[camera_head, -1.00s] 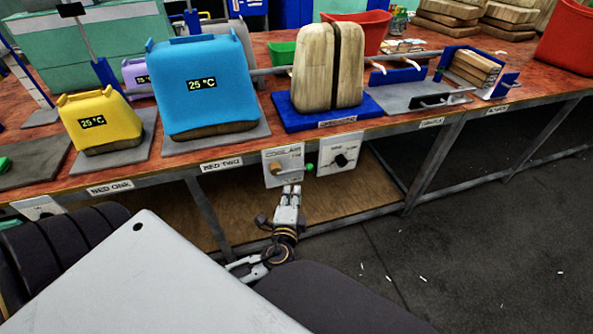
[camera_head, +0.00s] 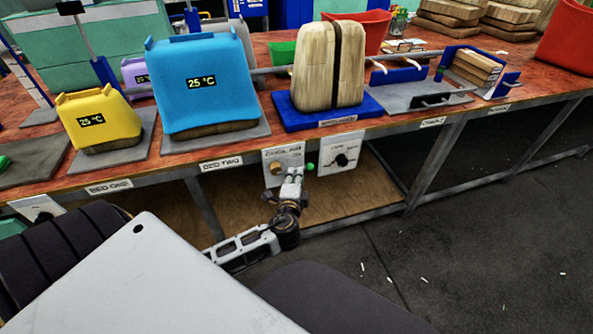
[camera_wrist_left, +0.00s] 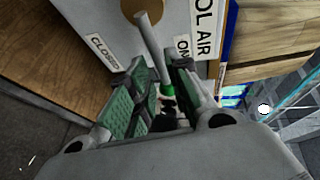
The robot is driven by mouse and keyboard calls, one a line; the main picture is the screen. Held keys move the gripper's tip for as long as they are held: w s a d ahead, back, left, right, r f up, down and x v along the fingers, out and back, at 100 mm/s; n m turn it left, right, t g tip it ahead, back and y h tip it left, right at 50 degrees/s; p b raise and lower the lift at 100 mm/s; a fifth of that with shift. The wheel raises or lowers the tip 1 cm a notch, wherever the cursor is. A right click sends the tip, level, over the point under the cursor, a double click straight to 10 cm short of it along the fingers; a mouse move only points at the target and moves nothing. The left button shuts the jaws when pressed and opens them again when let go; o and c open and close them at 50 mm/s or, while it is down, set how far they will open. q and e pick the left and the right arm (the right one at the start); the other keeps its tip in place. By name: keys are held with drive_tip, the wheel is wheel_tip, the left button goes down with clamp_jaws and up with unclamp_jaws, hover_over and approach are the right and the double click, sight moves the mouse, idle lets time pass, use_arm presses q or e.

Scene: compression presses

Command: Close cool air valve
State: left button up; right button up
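The cool air valve is a white panel (camera_head: 270,155) on the bench's front edge, with a brass hub (camera_head: 275,168) and a lever ending in a green knob (camera_head: 310,166) at the right. In the left wrist view, the grey lever (camera_wrist_left: 152,45) runs from the hub (camera_wrist_left: 140,10) past the ON label (camera_wrist_left: 183,47); its green end (camera_wrist_left: 167,90) shows in the gap between my fingers. The CLOSED label (camera_wrist_left: 104,51) is to the left. My left gripper (camera_head: 293,174) is open in front of the panel; contact with the lever is unclear. My right gripper is out of view.
A second white panel with a black knob (camera_head: 341,160) is just right of the valve. Above, the bench holds a blue cover (camera_head: 203,90), a yellow cover (camera_head: 94,125) and a wooden block (camera_head: 313,65) on a blue base.

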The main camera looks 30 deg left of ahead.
use_arm(q)
drive_tip(key=shift+x, duration=2.15)
clamp_jaws()
